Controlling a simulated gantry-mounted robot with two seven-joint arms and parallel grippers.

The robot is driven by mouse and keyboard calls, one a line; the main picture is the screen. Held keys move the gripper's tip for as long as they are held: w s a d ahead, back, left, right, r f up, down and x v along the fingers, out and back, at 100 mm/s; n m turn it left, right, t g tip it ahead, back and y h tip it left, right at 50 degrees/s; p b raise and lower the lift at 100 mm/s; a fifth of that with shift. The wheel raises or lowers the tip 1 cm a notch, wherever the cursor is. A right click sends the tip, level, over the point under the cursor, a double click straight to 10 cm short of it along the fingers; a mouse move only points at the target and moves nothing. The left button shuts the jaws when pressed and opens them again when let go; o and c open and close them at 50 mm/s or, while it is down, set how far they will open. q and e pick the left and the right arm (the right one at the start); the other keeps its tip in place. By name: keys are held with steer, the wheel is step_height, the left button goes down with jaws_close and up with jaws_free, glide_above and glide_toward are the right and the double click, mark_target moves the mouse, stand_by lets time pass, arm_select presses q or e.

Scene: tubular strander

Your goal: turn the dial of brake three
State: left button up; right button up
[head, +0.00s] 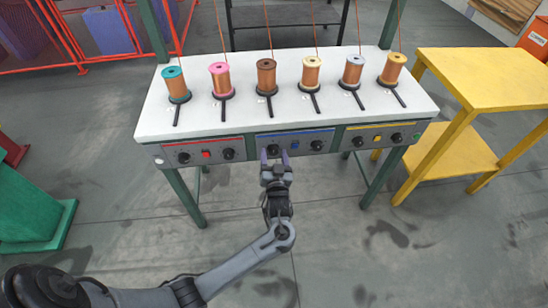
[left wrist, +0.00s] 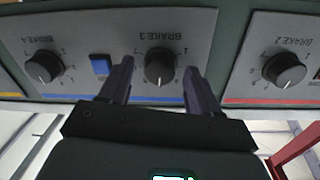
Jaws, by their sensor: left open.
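The brake three dial (left wrist: 160,66) is a round black knob with a pale pointer line, on a grey panel under the label BRAKE 3, upside down in the left wrist view. In the head view the dial (head: 273,149) is on the middle panel of the bench front. My left gripper (head: 275,155) is open in front of it. In the left wrist view its two fingers appear on either side of the dial, with visible gaps; I cannot tell how deep they reach. My right gripper is not in view.
A blue button (left wrist: 100,64) is close to one finger. The brake four dial (left wrist: 43,67) and brake two dial (left wrist: 284,70) flank it. Several wire spools stand on the white bench top (head: 240,118). A yellow table (head: 480,75) stands at right. Floor before the bench is clear.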

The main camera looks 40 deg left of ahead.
arm_select(q)
steer(key=shift+a, duration=0.1)
steer(key=shift+c, duration=0.3)
steer(key=c, duration=1)
steer(key=shift+r+m+p, duration=0.25)
steer(key=shift+m+p, duration=0.15)
steer(key=shift+p, duration=0.55)
steer(key=m+p, duration=0.6)
steer(key=p, duration=0.2)
steer(key=shift+w+m, duration=0.1)
steer(key=shift+m, duration=0.2)
steer(key=m+p, duration=0.3)
steer(key=m, duration=0.1)
steer(key=shift+g, duration=0.3)
steer(key=shift+f+m+p, duration=0.15)
steer(key=shift+m+p, duration=0.7)
steer(key=shift+m, duration=1.05)
steer(key=shift+f, duration=0.1)
